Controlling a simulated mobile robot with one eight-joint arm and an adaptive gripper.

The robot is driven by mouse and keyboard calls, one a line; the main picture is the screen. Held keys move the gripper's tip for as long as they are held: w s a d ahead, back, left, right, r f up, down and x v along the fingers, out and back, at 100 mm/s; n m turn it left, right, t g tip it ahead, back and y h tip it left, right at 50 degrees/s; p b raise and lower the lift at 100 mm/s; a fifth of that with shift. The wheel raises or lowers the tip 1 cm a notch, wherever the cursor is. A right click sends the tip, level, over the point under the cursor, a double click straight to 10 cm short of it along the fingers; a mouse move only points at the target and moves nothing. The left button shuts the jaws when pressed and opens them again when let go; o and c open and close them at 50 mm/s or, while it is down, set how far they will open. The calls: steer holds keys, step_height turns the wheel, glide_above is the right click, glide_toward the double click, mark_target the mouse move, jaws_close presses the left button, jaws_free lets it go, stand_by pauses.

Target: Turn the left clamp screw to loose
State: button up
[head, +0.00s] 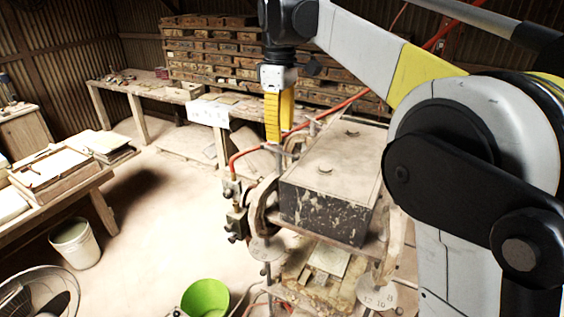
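The tile press has a heavy dark block (328,185) on top, with a pale dusty upper face. A left clamp (258,208) curves around the block's left side, with a round pale dial (266,249) low on it. A right clamp (394,243) stands at the block's right, with a numbered dial (377,295) below. The left clamp's screw is small and I cannot tell its setting. My gripper (273,138), with yellow fingers pointing down, is above and behind the block's left rear corner. The fingers overlap from this side, so their opening is unclear.
A red hose (245,153) runs around the press's left side. A green bowl (205,299), a white bucket (75,243) and a fan (38,294) stand on the floor. Benches line the left and back. Open floor lies left of the press.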

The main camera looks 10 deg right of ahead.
steer(key=p, duration=0.1)
glide_above(279, 169)
step_height(279, 169, down, 5)
steer(key=shift+w+a, duration=0.1)
steer(key=shift+w, duration=0.05)
steer(key=f, duration=0.2)
steer(key=w+f, duration=0.1)
steer(key=f, duration=0.1)
steer(key=shift+d+f+p, duration=0.15)
steer(key=shift+d+p, duration=0.05)
steer(key=shift+p, duration=0.2)
steer(key=shift+s+a+f, duration=0.1)
steer(key=shift+s+f, duration=0.2)
steer(key=shift+f, duration=0.25)
steer(key=shift+w, duration=0.15)
jaws_close()
